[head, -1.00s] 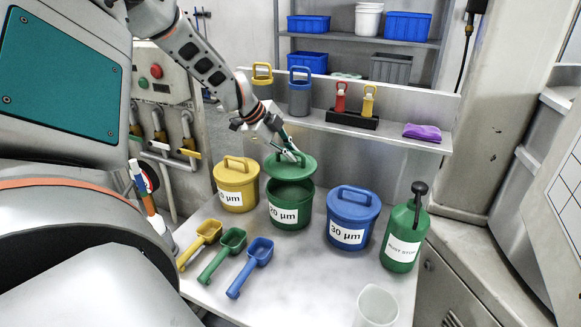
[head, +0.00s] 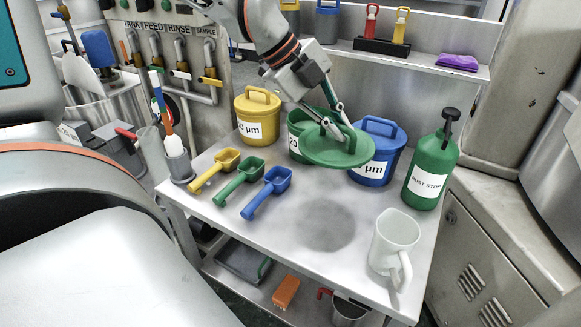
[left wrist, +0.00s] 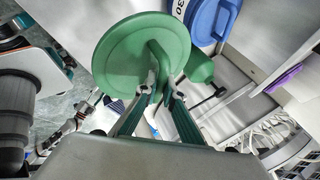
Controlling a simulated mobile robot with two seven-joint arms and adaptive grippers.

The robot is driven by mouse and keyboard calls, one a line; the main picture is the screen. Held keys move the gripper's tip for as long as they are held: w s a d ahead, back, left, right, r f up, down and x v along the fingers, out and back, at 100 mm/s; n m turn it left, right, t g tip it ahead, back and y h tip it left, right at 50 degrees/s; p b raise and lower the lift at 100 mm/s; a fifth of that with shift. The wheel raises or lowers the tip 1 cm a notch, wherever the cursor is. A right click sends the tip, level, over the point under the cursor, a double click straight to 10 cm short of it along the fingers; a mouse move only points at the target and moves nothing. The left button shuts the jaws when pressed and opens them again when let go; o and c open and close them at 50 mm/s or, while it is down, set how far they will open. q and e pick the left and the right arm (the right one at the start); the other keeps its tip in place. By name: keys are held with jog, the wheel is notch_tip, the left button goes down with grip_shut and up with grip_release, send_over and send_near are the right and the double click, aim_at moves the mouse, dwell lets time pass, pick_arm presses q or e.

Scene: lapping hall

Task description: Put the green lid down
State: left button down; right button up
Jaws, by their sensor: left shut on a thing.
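The green lid (head: 338,150) is held in the air by my left gripper (head: 334,120), which is shut on its handle. In the head view the lid hangs in front of the green tub (head: 297,138) and the blue tub, and hides part of both. A dark round shadow (head: 325,228) lies on the bench below it. In the left wrist view the green lid (left wrist: 135,55) also shows between the fingertips (left wrist: 160,92). The green tub has no lid on it. My right gripper is not in view.
A yellow tub (head: 257,118), a blue tub (head: 375,168) and a green rust-stop bottle (head: 430,170) stand along the back. Yellow, green and blue scoops (head: 240,182) lie at left. A clear jug (head: 394,243) stands at front right. The bench's front middle (head: 290,240) is bare.

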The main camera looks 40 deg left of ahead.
pick_arm(q)
notch_tip(320, 180, down, 16)
jog(key=shift+d+r+b, duration=0.1)
jog(key=shift+b, duration=0.75)
notch_tip(320, 180, down, 4)
jog(key=shift+s+f+b, duration=0.1)
jog(key=shift+f+b, duration=0.1)
jog(key=shift+b, duration=0.15)
jog(key=shift+r, duration=0.1)
jog(key=shift+f, duration=0.3)
jog(key=c, duration=2.2)
grip_release()
jog(key=shift+o, duration=0.2)
jog(key=shift+r, duration=0.1)
